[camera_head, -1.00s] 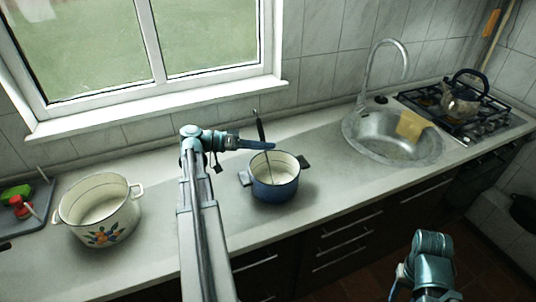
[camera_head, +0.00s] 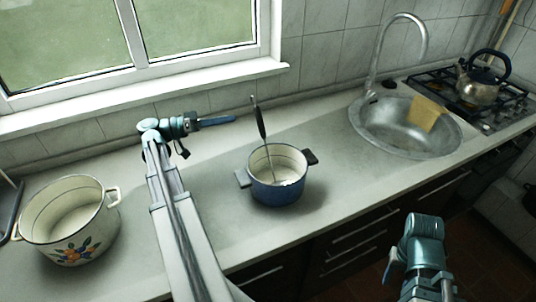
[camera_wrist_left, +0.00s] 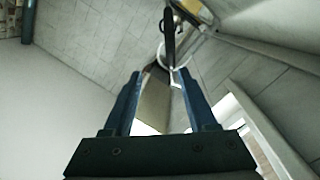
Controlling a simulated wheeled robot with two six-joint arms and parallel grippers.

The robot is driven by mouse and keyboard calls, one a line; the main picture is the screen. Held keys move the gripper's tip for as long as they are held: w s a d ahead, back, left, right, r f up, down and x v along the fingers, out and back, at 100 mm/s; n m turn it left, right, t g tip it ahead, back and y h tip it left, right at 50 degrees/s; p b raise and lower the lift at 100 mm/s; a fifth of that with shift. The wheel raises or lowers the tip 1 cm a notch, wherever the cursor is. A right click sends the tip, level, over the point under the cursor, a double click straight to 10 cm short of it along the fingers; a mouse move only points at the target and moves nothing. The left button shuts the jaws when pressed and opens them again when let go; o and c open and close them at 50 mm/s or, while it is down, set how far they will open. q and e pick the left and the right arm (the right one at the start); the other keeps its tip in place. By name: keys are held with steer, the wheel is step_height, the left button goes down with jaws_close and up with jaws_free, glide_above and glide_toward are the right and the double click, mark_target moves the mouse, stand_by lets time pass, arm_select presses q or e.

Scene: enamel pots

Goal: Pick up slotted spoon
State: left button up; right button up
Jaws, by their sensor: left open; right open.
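The slotted spoon (camera_head: 260,120) stands tilted in the blue pot (camera_head: 277,192), its dark handle rising above the rim and its lower end hidden inside. My left gripper (camera_head: 218,121) is open and empty over the counter, left of the spoon handle and apart from it. In the left wrist view the two fingers (camera_wrist_left: 160,78) are spread, and the dark spoon handle (camera_wrist_left: 169,32) shows beyond their tips. My right gripper (camera_head: 424,240) hangs low at the front right, away from the counter; its fingertips are hard to make out.
A cream pot with painted flowers (camera_head: 74,249) stands at the left. A steel sink (camera_head: 385,140) with a yellow cloth (camera_head: 426,113) lies to the right, then a hob with a kettle (camera_head: 482,80).

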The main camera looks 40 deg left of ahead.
mark_target(261, 120)
arm_select(q)
steer(key=x, duration=0.3)
steer(key=f+x, duration=0.1)
steer(key=x, duration=0.4)
steer(key=shift+w+a+f+b, duration=0.15)
steer(key=shift+w+b, duration=0.15)
steer(key=shift+w, duration=0.2)
arm_select(e)
steer(key=shift+w+a+f, duration=0.25)
steer(key=shift+a+f, duration=0.05)
steer(key=shift+f, duration=0.35)
steer(key=shift+f, duration=0.1)
arm_select(q)
steer(key=w+d, duration=0.1)
steer(key=w+d+f+b, duration=0.1)
steer(key=w, duration=0.1)
steer(key=shift+w+d+f, duration=0.1)
steer(key=shift+d, duration=0.3)
steer(key=shift+w+d, duration=0.3)
steer(key=shift+w, duration=0.1)
arm_select(e)
steer(key=shift+f, duration=0.55)
